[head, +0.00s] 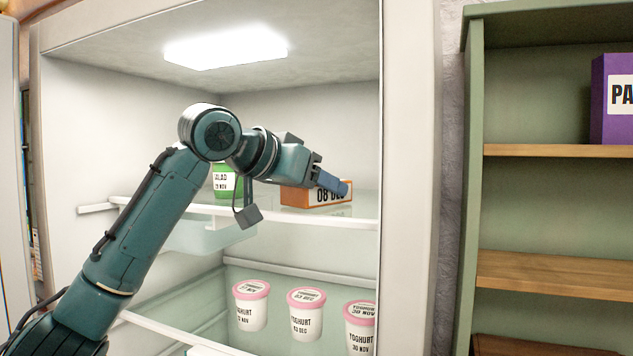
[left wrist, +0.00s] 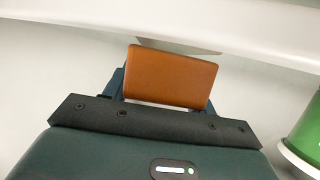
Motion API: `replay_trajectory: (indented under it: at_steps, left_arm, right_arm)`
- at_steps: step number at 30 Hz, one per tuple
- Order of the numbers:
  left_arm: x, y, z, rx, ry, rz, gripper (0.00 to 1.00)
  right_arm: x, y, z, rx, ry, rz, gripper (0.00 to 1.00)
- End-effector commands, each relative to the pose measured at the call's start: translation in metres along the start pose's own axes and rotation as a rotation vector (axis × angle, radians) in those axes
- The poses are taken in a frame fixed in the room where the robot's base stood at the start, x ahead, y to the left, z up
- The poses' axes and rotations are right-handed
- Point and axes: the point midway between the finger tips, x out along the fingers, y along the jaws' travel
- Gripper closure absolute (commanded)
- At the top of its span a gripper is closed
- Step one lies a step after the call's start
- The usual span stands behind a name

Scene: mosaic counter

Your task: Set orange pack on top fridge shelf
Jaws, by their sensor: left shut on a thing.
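The orange pack (head: 302,197) has a white label reading "08 DEC". It is at the upper glass shelf (head: 352,208) of the open fridge, towards the right side; whether it touches the shelf I cannot tell. My left gripper (head: 328,184) reaches in from the left and is shut on the pack. In the left wrist view the orange pack (left wrist: 170,77) sits between the fingers of my left gripper (left wrist: 165,88). My right gripper is not in view.
A green tub (head: 227,182) stands on the same shelf, left of the pack. Several yoghurt pots (head: 306,318) with pink lids stand on the shelf below. The fridge's right wall edge (head: 408,150) is close right of the pack. A green shelf unit (head: 545,215) with a purple box (head: 607,115) stands outside.

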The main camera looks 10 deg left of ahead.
Motion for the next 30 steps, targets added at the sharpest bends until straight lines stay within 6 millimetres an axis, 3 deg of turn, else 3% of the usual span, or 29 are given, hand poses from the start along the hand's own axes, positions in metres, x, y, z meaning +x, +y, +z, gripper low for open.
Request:
replay_trajectory:
  at_steps: [5,6,14,23,30]
  left_arm:
    - [0.001,0.000,0.002,0.000,0.002,0.001,0.78]
    - [0.002,0.000,0.004,0.000,-0.001,0.001,0.43]
    - [0.001,0.000,0.003,0.000,-0.001,0.001,0.22]
    - [-0.001,0.000,-0.002,0.000,0.000,0.000,0.22]
    - [-0.039,-0.001,0.002,0.002,0.004,-0.001,0.22]
  right_arm:
    - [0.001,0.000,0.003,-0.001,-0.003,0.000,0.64]
    - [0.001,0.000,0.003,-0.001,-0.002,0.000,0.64]
    - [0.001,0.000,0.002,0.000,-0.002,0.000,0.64]
    - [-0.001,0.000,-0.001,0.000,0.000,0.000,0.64]
    - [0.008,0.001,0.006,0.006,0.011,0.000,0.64]
